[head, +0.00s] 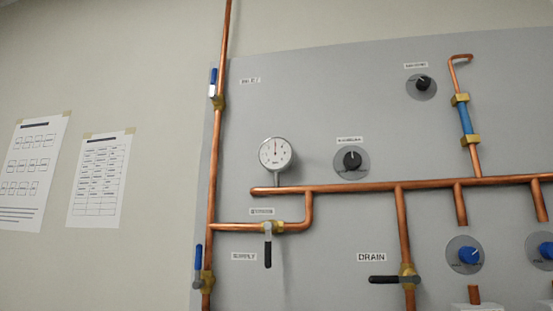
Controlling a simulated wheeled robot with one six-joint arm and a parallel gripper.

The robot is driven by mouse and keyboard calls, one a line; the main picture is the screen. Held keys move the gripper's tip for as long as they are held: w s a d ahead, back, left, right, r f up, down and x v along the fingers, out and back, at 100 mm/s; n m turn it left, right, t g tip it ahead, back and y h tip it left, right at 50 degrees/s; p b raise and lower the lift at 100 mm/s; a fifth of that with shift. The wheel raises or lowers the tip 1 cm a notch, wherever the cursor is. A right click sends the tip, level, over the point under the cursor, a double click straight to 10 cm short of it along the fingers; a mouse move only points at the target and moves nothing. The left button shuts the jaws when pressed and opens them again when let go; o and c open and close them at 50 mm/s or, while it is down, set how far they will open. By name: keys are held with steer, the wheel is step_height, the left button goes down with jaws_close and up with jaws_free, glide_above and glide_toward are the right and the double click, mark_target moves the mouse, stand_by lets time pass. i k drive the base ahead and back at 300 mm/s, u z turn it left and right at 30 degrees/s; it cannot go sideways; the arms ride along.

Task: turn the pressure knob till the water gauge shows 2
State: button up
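The round white gauge (281,160) stands on a short stem on the copper pipe, left of centre. Its red needle points almost straight up; the numbers are too small to read. A black knob (352,160) on a grey disc is right of the gauge, with a blurred label above it. Another black knob (424,83) on a grey disc sits higher and to the right, its label also unreadable. I cannot tell from the labels which is the pressure knob. My gripper is not in view.
Copper pipes (350,188) run across the grey panel (320,110). A black-handled valve (267,248) is below the gauge, another (390,280) by the DRAIN label. Blue-handled valves (198,260) are at left, blue knobs (469,255) at lower right. Paper sheets (98,185) hang on the wall.

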mark_target(353, 160)
steer(key=z, duration=0.05)
steer(key=k, duration=0.5)
steer(key=u, duration=1.45)
steer(key=i, duration=0.9)
steer(key=z, duration=1.95)
